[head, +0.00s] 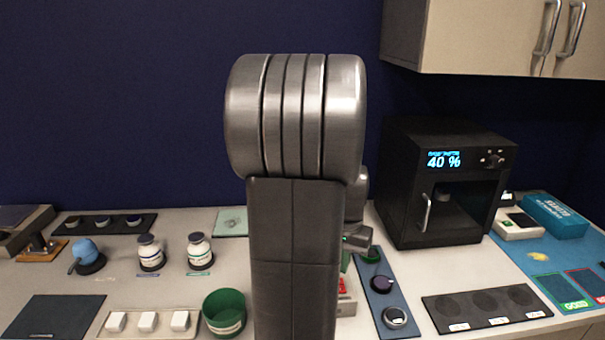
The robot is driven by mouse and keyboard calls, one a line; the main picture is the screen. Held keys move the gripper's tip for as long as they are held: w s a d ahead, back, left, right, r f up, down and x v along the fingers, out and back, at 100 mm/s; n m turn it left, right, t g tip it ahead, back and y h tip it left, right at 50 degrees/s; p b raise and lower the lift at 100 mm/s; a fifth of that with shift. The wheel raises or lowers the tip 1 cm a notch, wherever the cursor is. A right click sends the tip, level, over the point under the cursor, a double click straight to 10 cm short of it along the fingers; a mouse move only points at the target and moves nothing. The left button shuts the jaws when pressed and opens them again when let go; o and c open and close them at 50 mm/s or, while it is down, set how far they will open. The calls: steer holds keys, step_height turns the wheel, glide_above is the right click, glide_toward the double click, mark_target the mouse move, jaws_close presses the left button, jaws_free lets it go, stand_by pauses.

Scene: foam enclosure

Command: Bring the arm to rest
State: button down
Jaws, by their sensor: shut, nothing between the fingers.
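My arm rises upright in the middle of the head view and covers the centre of the counter. My gripper (357,241) shows only in part, just right of the arm's dark link, above the counter. Its fingers are mostly hidden; it is shut and holds nothing.
A black oven-like device (440,215) reading 40 % stands right of the arm, below a wall cabinet (490,35). A green bowl (224,312), a tray with white blocks (148,334) and two jars (199,251) stand left. A dark three-spot pad (485,306) lies at front right.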

steer(key=shift+f+b, duration=2.4)
steer(key=shift+f, duration=0.75)
steer(key=shift+r, duration=0.2)
